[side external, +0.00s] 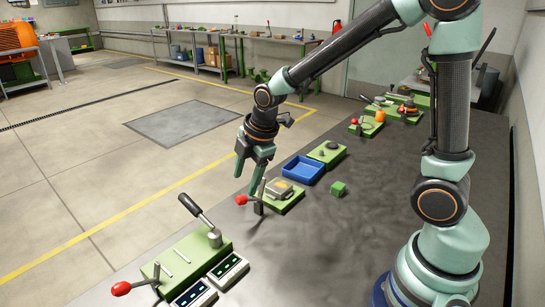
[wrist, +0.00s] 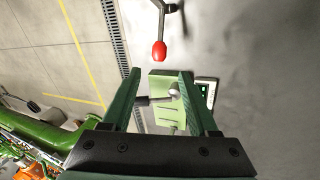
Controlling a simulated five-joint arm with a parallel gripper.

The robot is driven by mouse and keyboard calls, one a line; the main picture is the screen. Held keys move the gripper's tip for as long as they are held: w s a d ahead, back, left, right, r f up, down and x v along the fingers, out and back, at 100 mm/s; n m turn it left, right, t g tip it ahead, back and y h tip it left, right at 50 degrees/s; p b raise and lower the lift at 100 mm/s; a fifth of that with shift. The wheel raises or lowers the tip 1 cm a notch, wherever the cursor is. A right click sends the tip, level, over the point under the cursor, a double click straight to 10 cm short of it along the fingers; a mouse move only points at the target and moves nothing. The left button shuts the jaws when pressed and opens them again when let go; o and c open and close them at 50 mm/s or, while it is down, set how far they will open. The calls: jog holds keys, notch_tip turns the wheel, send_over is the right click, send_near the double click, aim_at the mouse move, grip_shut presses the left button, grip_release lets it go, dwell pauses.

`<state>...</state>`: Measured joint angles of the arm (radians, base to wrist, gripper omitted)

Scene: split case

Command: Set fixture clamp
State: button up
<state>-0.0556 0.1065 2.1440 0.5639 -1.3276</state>
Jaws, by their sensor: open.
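My gripper (side external: 246,182) is open and points down, close to the red-knobbed lever (side external: 242,199) of a small green clamp fixture (side external: 287,202). A grey piece with an orange-yellow patch (side external: 281,188) sits on that fixture. In the wrist view, my two fingers (wrist: 158,74) stand apart with nothing held, and a red knob (wrist: 159,51) on a grey lever lies just beyond the fingertips. Whether a finger touches the lever cannot be told. A larger green fixture (side external: 191,254) at the front left has a black-handled lever (side external: 196,209) and another red knob (side external: 121,288).
Two small displays (side external: 227,268) stand beside the larger fixture. A blue tray (side external: 304,170), a green block with a dark disc (side external: 327,153) and a small green cube (side external: 338,188) lie behind. More fixtures (side external: 366,126) stand farther back. The dark table (side external: 330,250) is clear at front right.

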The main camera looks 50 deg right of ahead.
aim_at(242, 197)
jog(key=x, duration=0.7)
jog(key=shift+d+f, duration=0.1)
jog(key=shift+d, duration=0.2)
jog(key=shift+c, duration=0.3)
grip_shut()
dwell(0.8)
